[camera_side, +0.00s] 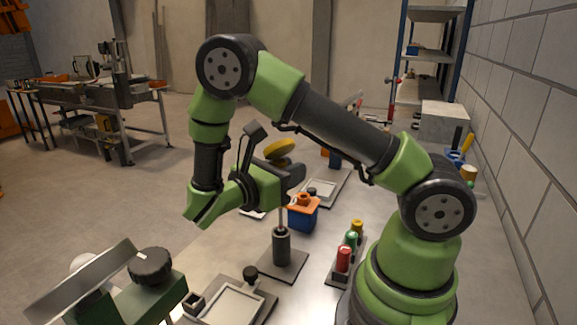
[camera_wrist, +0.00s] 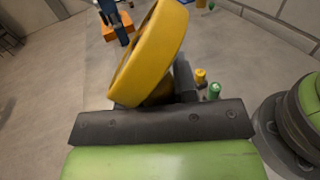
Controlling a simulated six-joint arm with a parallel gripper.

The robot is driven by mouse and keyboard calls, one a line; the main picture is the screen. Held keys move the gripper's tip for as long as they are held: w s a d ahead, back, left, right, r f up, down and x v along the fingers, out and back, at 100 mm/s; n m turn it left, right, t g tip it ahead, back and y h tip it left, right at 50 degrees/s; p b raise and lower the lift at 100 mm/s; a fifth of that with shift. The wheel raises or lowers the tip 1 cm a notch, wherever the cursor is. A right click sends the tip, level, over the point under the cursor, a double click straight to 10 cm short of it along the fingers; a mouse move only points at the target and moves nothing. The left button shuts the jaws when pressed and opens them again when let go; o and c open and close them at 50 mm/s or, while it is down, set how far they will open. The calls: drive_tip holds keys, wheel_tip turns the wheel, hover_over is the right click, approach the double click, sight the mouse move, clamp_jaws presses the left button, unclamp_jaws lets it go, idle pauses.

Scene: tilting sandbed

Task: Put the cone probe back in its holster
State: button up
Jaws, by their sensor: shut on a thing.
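My gripper (camera_side: 291,172) is shut on the cone probe, just beneath its yellow round head (camera_side: 280,148). In the wrist view the tilted yellow head (camera_wrist: 150,50) fills the space ahead and hides most of the jaws. A thin grey rod (camera_side: 282,208) runs nearly upright from the gripper down to the top of a dark cylinder, which looks like the holster (camera_side: 281,246), on a square plate. I cannot tell whether the rod's tip is inside the holster or in front of it.
A blue box with an orange top (camera_side: 303,212) stands right behind the holster. A rack with red, green and yellow capped pieces (camera_side: 345,258) is to the right. A shallow tray (camera_side: 232,305) lies in front. A tilted metal plate (camera_side: 85,280) is at the front left.

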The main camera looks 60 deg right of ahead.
wheel_tip(320, 180, down, 6)
drive_tip(key=shift+f, duration=0.25)
idle(1.6)
drive_tip(key=o, duration=0.9)
drive_tip(key=v, duration=1)
drive_tip(key=shift+r, duration=0.1)
